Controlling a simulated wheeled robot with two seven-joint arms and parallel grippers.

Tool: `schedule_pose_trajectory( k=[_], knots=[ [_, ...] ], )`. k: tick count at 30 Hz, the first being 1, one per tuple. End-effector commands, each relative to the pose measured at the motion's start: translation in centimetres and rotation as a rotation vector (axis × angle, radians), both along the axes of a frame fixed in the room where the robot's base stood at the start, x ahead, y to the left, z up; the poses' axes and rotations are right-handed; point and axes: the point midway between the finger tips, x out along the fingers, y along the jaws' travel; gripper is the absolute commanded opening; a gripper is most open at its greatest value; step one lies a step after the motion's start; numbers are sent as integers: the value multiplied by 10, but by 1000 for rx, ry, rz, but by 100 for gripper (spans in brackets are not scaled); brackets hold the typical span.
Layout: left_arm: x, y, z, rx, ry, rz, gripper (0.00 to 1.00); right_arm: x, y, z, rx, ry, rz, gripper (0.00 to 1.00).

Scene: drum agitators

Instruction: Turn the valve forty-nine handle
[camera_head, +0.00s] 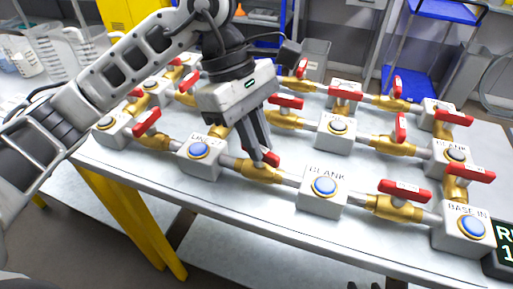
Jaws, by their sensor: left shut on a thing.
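My left gripper (257,152) reaches down from above to the front row of valves. Its fingers are shut on the red handle (271,158) of a brass valve (262,173). This valve sits between a block with a blue button (199,151) and the block labelled BLANK (324,187). The fingers hide much of the handle, and no number forty-nine can be read on it. My right gripper is not in view.
Several other brass valves with red handles stand close by, including one at the front right (395,207) and one at the left (149,133). Pipes and button blocks join them on the white table (260,212). A blue cart (445,11) stands behind.

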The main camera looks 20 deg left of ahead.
Motion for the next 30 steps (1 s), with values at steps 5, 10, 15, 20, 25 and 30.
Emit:
schedule_pose_trajectory(
  k=[5,10,15,20,25,30],
  knots=[
    [2,-1,-4,-1,-6,-168,0,4,5,-10,46,-18,-15,36],
    [3,-1,-3,0,-4,-328,0,4,8,-14,80,-26,-23,36],
    [4,-2,0,0,-4,-490,0,3,8,-15,82,-32,-24,36],
    [4,-2,2,1,-3,-641,0,2,8,-14,80,-33,-23,36],
    [5,-3,3,3,-2,-801,0,2,8,-8,80,-37,-22,36],
    [5,-4,4,2,-3,-952,0,2,8,-4,80,-35,-23,36]
  ],
)
